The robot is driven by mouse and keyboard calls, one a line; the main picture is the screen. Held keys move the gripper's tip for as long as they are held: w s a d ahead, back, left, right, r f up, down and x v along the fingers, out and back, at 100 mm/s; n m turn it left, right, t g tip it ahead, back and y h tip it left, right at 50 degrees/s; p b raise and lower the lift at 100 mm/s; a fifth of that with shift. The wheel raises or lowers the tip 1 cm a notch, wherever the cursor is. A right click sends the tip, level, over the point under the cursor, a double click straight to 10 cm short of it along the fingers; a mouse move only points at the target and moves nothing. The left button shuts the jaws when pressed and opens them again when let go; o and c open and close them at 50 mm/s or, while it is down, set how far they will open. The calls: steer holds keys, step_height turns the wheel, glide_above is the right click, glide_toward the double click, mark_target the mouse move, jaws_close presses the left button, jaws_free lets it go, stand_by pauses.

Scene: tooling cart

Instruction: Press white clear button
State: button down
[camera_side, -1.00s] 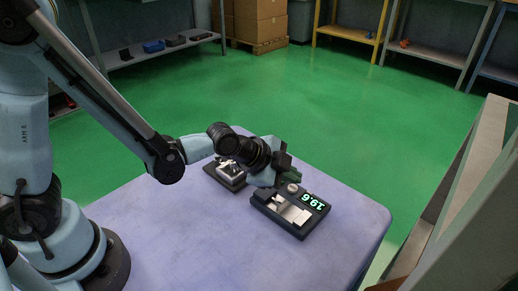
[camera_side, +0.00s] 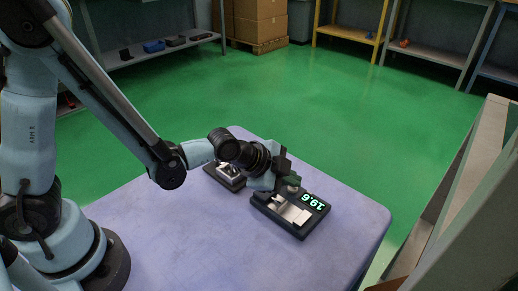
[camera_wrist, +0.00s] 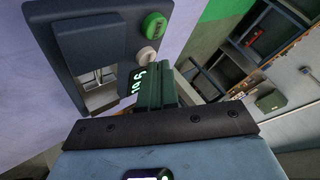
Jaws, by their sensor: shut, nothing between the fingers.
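The white button (camera_wrist: 147,56) is a small round cap on a dark device (camera_wrist: 110,28), beside a larger green button (camera_wrist: 154,24) in the wrist view. My gripper (camera_wrist: 156,76) is shut and empty. Its dark green fingertips are just below the white button in that view and partly cover the lit display. I cannot tell whether they touch the button. In the side view the device (camera_side: 284,224) sits on the table with its green digits (camera_side: 313,202) reading 19.6. My gripper (camera_side: 290,177) is over its back edge there, close above a pale round button.
A second small dark device (camera_side: 225,178) lies on the lavender table (camera_side: 190,235), behind and left of the first, partly behind my gripper. The table's front and left are clear. A grey panel structure (camera_side: 465,205) stands at the right. Shelves and boxes (camera_side: 262,20) are far back.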

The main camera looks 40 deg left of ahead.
mark_target(289, 189)
steer(key=shift+f, duration=0.2)
steer(key=shift+r, duration=0.15)
stand_by(0.5)
steer(key=shift+r, duration=0.65)
steer(key=shift+r, duration=2.5)
steer(key=shift+a, duration=0.1)
